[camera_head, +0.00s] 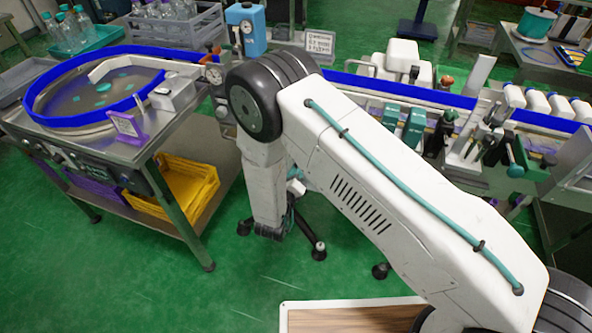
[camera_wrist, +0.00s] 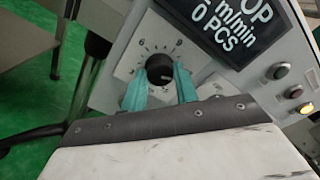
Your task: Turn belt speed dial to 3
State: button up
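The belt speed dial, a round black knob (camera_wrist: 160,69), sits on a pale scale plate with marks and small numerals, in the middle of the wrist view. The two teal fingers of my gripper (camera_wrist: 161,82) stand apart, one on each side of the knob, with their tips close to its edge. I cannot tell whether they touch it. The knob's pointer is too small to read surely against the scale. In the head view my arm covers the area and the dial cannot be made out.
A dark display (camera_wrist: 232,25) with white text adjoins the dial, and small buttons and a lit lamp (camera_wrist: 305,108) lie right. In the head view, a round feeder table (camera_head: 95,95) stands left and a blue-edged conveyor (camera_head: 390,87) runs behind my arm. Green floor (camera_head: 240,290) is open in front.

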jog(key=c, duration=0.3)
jog(key=m, duration=3.1)
jog(key=shift+f+m, duration=0.1)
jog(key=shift+m, duration=0.2)
dwell(0.7)
dwell(0.6)
